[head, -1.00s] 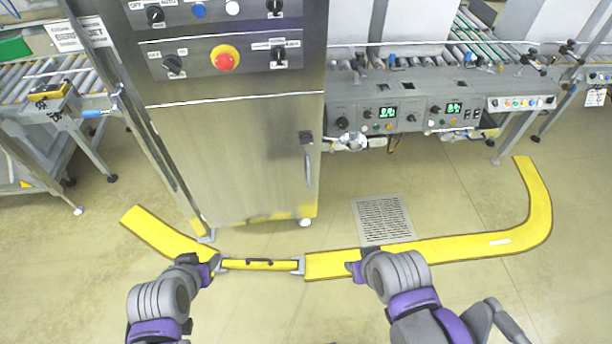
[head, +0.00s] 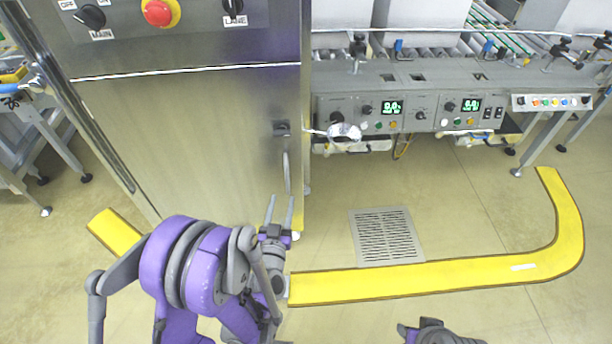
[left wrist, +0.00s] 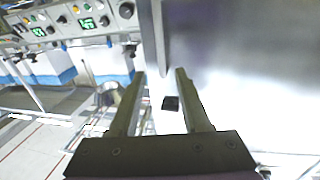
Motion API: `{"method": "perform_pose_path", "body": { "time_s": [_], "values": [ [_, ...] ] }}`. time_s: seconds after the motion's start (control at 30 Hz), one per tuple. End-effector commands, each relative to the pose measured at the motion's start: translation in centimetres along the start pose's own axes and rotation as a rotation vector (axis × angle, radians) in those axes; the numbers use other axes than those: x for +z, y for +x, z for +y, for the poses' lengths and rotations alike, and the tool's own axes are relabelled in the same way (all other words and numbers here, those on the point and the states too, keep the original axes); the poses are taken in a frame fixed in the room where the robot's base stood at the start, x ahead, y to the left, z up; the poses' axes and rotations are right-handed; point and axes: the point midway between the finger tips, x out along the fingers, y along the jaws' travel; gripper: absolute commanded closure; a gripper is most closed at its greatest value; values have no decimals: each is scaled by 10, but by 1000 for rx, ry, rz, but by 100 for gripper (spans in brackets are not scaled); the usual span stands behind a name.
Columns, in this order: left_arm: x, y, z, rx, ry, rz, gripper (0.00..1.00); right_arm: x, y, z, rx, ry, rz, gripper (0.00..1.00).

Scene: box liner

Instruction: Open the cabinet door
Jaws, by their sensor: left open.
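The steel cabinet door (head: 190,130) is closed in the head view. The steel door face (left wrist: 240,60) fills the right side. My right arm shows only partly at the bottom edge; its fingers are not clear.
A conveyor with a control panel (head: 410,112) stands right of the cabinet. A yellow floor strip (head: 430,275) curves around the front, with a floor grate (head: 386,236) behind it. The floor at the right is clear. Another conveyor frame stands at the left.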

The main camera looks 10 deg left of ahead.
Motion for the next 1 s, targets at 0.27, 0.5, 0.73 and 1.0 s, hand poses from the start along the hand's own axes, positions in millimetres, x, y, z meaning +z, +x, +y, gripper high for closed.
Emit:
{"method": "perform_pose_path", "body": {
  "time_s": [0.27, 0.5, 0.73, 1.0],
  "values": [
    [-1, 39, 0, -2, -1, 2, 53, 0, -2, 0, 0, 0, 0, 57],
    [-1, 83, -1, -1, 0, 1, 53, 0, 0, 0, 0, 0, 0, 57],
    [-1, 104, 0, 0, -1, 0, 53, 0, 2, 0, 0, 0, 0, 57],
    [-1, 106, 0, 0, -1, 0, 53, 0, 2, 0, 0, 0, 0, 57]
  ]
}}
